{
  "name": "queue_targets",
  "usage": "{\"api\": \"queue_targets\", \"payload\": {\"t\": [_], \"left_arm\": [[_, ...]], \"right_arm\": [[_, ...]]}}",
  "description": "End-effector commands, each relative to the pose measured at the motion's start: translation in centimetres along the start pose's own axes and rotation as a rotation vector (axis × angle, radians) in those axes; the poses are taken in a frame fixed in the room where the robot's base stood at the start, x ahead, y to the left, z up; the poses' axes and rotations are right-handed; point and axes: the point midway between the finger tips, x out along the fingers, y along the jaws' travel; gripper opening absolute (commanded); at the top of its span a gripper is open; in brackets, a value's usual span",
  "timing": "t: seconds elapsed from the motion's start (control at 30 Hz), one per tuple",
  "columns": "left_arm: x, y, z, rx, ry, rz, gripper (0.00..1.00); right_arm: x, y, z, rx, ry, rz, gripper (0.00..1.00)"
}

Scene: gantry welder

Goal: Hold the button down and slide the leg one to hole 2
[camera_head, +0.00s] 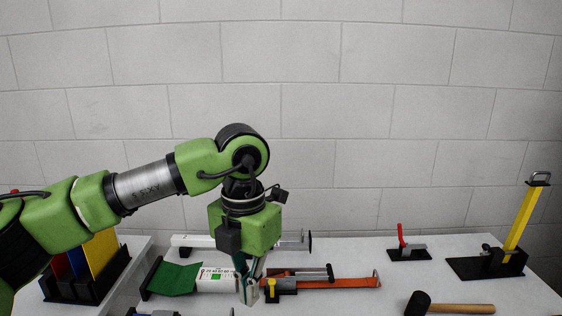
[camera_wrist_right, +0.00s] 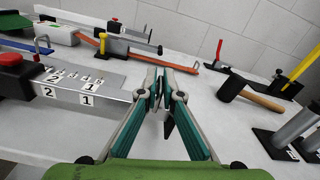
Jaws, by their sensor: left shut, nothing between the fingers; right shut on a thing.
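In the right wrist view, a grey metal leg (camera_wrist_right: 112,80) with a row of small holes and labels 1 and 2 runs in from the left. A red button (camera_wrist_right: 10,59) sits on the black block at its left end. My right gripper (camera_wrist_right: 165,82) is shut at the leg's right end; the fingers hide most of what is between the tips. In the head view, my left gripper (camera_head: 248,292) points down, shut and empty, in front of the tools on the table. My right gripper is outside the head view.
An orange bar clamp (camera_head: 340,281) lies behind my left gripper, beside a green-and-white item (camera_head: 178,278). A mallet (camera_head: 462,308), a red-handled clamp (camera_head: 408,252) and a yellow-handled stand (camera_head: 522,225) are at the right. The white table (camera_head: 395,278) has bare room between them.

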Motion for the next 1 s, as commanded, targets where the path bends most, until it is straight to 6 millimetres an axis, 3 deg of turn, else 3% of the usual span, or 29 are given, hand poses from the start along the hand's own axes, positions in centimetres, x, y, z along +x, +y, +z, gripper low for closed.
{"api": "queue_targets", "payload": {"t": [0.77, 0.9, 1.0], "left_arm": [[-0.1, 0.0, 0.0, 0.0, 0.0, 0.0, 0.0], [-0.1, 0.0, 0.0, 0.0, 0.0, 0.0, 0.0], [-0.1, 0.0, 0.0, 0.0, 0.0, 0.0, 0.0]], "right_arm": [[0.0, 1.2, 0.2, -0.001, -0.001, 0.002, 0.0], [0.0, 1.2, 0.2, -0.001, -0.001, 0.001, 0.35], [0.0, 1.1, 0.2, -0.001, 0.0, 0.001, 0.39]]}}
